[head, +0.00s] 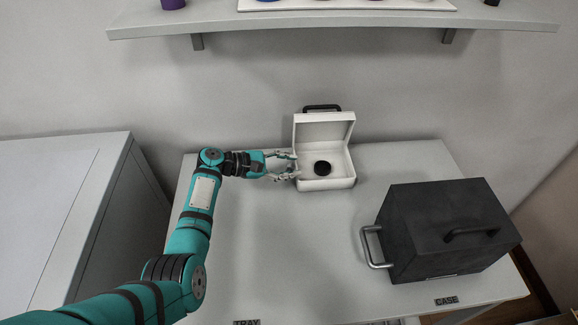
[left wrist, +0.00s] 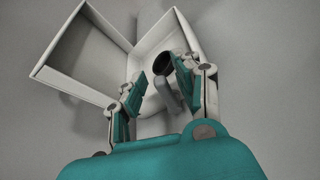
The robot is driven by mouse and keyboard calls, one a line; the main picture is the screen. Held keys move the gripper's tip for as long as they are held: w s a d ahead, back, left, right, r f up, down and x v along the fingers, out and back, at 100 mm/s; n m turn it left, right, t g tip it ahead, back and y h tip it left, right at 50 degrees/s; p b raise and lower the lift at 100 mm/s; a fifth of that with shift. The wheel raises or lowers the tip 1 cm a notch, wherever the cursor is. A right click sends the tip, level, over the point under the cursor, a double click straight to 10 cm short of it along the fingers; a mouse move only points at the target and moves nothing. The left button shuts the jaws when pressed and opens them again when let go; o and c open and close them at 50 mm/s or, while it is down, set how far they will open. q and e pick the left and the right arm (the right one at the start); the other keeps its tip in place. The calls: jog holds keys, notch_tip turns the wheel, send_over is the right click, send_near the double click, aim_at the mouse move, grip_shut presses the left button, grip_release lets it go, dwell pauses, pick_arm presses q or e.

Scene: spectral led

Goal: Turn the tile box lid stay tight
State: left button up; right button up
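The white tile box (head: 326,184) stands at the back of the table with its lid (head: 324,130) raised; a black handle tops the lid. A round black piece (head: 322,168) lies inside; it also shows in the left wrist view (left wrist: 162,64). My left gripper (head: 295,165) is at the box's left side, fingers spread. In the left wrist view a grey lever-like part (left wrist: 168,96), perhaps the lid stay, shows between the open fingers (left wrist: 160,74). I cannot tell whether either finger touches it. My right gripper is out of view.
A shelf (head: 340,20) hangs on the wall above. A grey cabinet (head: 70,220) stands at the left. The front middle of the table (head: 290,260) is clear.

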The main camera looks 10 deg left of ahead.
pick_arm(q)
jog(key=shift+s+f, duration=0.1)
jog(key=shift+a, duration=0.1)
jog(key=v, duration=1.1)
jog(key=shift+a, duration=0.35)
jog(key=shift+s+r, duration=0.1)
jog(key=shift+r, duration=0.15)
